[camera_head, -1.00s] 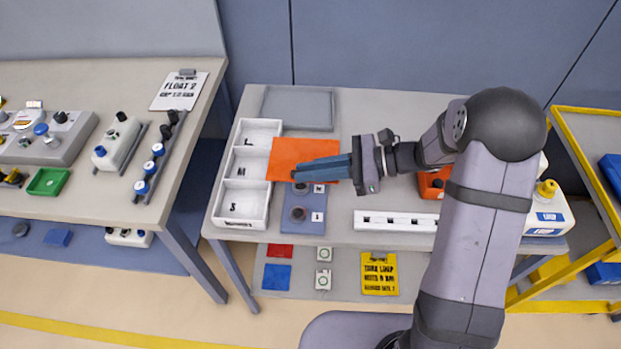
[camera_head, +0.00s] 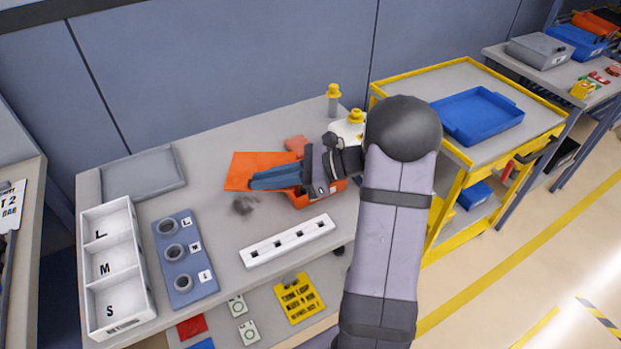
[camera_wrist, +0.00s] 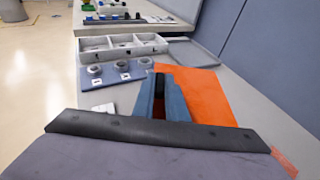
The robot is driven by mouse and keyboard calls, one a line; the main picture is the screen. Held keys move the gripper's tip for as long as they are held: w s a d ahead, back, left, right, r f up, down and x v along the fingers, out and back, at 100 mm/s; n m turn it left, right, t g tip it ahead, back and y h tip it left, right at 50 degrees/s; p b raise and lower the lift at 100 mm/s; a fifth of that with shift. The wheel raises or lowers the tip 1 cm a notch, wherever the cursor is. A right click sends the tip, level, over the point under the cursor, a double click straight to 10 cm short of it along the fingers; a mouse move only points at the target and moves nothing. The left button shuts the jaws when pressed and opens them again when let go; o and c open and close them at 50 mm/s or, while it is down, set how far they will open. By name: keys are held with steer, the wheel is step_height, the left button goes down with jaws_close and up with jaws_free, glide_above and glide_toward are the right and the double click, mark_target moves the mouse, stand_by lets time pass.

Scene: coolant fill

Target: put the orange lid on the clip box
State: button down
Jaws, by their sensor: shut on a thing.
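The orange lid (camera_head: 245,168) is a flat orange sheet. My gripper (camera_head: 275,179) is shut on it, and the blue fingers reach over it from the right. The lid also shows large in the wrist view (camera_wrist: 206,92), to the right of the fingers. An orange box (camera_head: 303,200), which I take for the clip box, stands on the table below and beside my gripper. The gripper and wrist hide much of it. The lid seems held above the table, left of the box. A smaller orange patch (camera_head: 297,142) shows behind my gripper; I cannot tell whether it belongs to the box.
A white rail (camera_head: 287,241) lies in front. To the left are a blue-grey plate with several round holders (camera_head: 180,275), a white L-M-S tray (camera_head: 91,275) and a grey tray (camera_head: 142,173). A yellow-capped white container (camera_head: 347,129) stands close behind my wrist.

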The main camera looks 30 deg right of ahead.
steer(key=shift+d+r+m+t+h+b, duration=0.5)
steer(key=shift+d+r+m+t+h, duration=1.45)
steer(key=shift+d, duration=4.2)
steer(key=shift+n+g+y, duration=0.35)
steer(key=shift+g+y, duration=0.1)
steer(key=shift+y, duration=0.4)
steer(key=shift+w+f+p, duration=0.15)
steer(key=shift+f+p, duration=0.2)
steer(key=shift+f, duration=1.9)
steer(key=shift+w+f+p, duration=0.1)
steer(key=shift+f+p, duration=0.25)
steer(key=shift+f, duration=1.9)
steer(key=shift+f, duration=0.1)
steer(key=shift+f+b, duration=0.3)
steer(key=shift+f, duration=0.05)
steer(key=shift+f, duration=0.2)
